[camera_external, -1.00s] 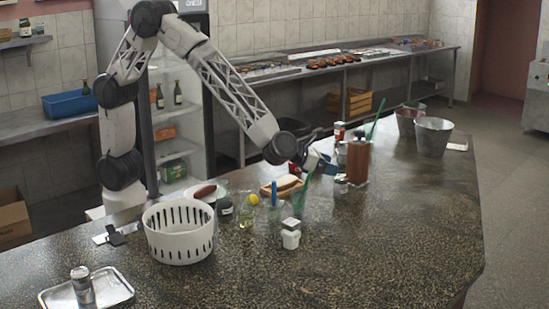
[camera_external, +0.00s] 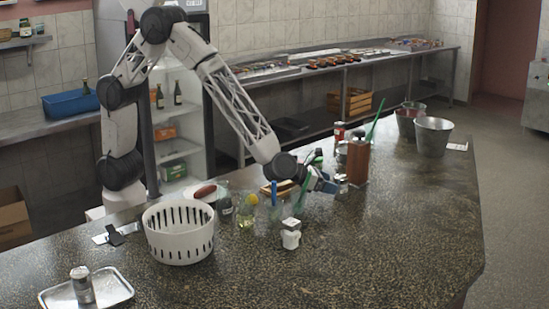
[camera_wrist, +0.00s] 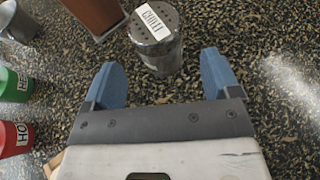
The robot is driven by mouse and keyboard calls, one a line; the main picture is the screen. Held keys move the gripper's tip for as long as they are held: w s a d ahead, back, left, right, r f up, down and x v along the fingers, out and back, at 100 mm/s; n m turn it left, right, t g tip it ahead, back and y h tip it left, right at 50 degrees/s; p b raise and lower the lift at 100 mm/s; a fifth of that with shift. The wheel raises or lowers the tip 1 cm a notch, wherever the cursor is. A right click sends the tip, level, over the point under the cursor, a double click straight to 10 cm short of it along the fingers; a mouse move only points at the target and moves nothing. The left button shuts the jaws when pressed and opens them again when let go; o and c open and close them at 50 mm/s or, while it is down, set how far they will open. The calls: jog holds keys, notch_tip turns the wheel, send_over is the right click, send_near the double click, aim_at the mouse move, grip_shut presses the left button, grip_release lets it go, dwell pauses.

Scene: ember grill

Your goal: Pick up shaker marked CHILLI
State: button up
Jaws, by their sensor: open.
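The metal shaker marked CHILLI (camera_wrist: 155,45) stands on the dark speckled counter in the wrist view, with a perforated top and a white label. My gripper (camera_wrist: 160,68) is open and empty, with one blue finger on each side. The shaker lies just ahead of the fingertips, roughly centred between them, its lower part nearest the gap. In the external view my gripper (camera_external: 326,186) is low over the counter, beside a brown block-like holder (camera_external: 358,162). I cannot clearly pick out the CHILLI shaker in that view.
In the wrist view a brown holder (camera_wrist: 95,12) stands close at the upper left, and green (camera_wrist: 15,84) and red (camera_wrist: 14,137) containers stand at the left. The counter right of the shaker is clear. A white slotted basket (camera_external: 180,235) and metal buckets (camera_external: 433,137) stand farther off.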

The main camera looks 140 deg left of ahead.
jog(key=shift+x, duration=2.5)
jog(key=c, duration=1.1)
jog(key=shift+o, duration=0.2)
jog(key=shift+r, duration=0.1)
jog(key=shift+r, duration=4.9)
